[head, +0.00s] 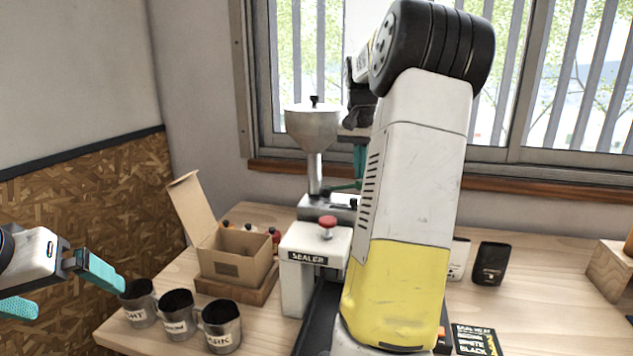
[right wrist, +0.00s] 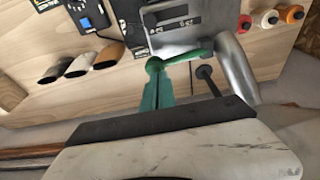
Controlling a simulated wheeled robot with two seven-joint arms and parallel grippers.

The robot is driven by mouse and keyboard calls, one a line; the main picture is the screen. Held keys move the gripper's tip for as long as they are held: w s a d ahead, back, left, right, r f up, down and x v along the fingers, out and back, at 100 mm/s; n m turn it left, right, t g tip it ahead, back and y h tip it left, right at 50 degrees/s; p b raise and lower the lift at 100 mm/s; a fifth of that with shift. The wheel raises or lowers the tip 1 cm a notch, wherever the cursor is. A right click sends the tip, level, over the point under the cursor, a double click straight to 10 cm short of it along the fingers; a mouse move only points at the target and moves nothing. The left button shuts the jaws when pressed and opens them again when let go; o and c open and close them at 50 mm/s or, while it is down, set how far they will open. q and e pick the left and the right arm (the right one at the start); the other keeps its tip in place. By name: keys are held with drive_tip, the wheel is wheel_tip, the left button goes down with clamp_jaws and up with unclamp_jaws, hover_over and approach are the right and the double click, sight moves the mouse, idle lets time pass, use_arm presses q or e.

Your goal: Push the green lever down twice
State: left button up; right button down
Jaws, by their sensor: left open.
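The green lever (head: 345,186) sticks out from the steel hopper machine (head: 313,128) near the window. In the right wrist view the lever (right wrist: 190,56) runs from the machine to a round green knob (right wrist: 155,65). My right gripper (head: 360,165) points down at the lever, partly hidden behind my own arm. In the right wrist view its teal fingers (right wrist: 158,88) are together, with their tips at the knob; the knob is not between them, and whether they touch it is unclear. My left gripper (head: 68,288) is open and empty at the far left, near the cups.
A white sealer (head: 302,245) with a red knob stands in front of the machine. An open cardboard box (head: 235,258) and three metal cups (head: 178,316) stand left of it. Several capped bottles (right wrist: 270,18) and pouches (right wrist: 78,65) are around the machine. The table's right side has free room.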

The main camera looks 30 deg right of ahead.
drive_tip(key=shift+r, duration=2.1)
